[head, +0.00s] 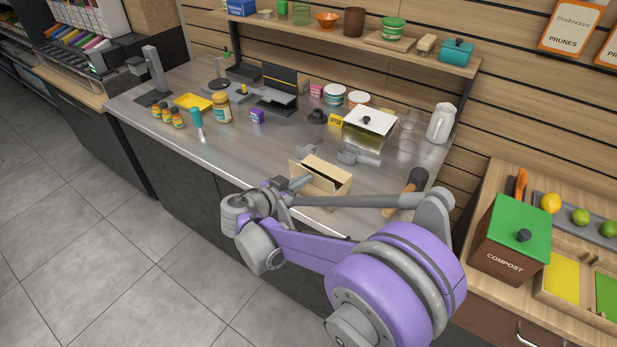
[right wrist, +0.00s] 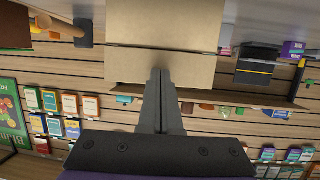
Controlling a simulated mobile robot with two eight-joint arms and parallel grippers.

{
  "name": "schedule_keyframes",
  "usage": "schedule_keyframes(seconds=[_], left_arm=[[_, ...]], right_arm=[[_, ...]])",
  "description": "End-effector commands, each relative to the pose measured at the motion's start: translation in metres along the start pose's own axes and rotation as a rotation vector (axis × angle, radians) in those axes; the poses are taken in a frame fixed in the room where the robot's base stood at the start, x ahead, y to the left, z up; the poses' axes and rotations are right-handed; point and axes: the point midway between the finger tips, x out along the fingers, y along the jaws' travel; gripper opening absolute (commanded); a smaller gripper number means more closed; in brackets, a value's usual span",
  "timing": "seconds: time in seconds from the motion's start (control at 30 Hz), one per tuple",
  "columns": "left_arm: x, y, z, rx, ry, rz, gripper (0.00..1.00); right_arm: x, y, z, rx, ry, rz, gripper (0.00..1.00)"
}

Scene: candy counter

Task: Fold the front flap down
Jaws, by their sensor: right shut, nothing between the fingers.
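A small tan cardboard box (head: 323,187) stands on the grey counter near its front edge, with an opening showing at its top. In the right wrist view, tan cardboard panels (right wrist: 165,22) fill the top middle, with a seam between an upper and a lower panel (right wrist: 130,68). My right gripper (head: 283,183) is at the box's left front side in the head view. Its fingers (right wrist: 161,72) are shut and empty, with the tips overlapping the lower panel in the picture. I cannot tell whether they touch it. My left gripper is not in view.
Jars, small bottles (head: 168,115) and a yellow tray (head: 192,101) are farther left. The counter left of the box has free room.

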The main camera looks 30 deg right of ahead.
Motion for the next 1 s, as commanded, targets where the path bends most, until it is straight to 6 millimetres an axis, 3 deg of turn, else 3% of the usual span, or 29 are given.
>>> schedule_keyframes(seconds=[1.0], left_arm=[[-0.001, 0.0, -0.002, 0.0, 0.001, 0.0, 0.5]], right_arm=[[0.013, 0.0, -0.004, 0.0, 0.0, 0.0, 0.0]])
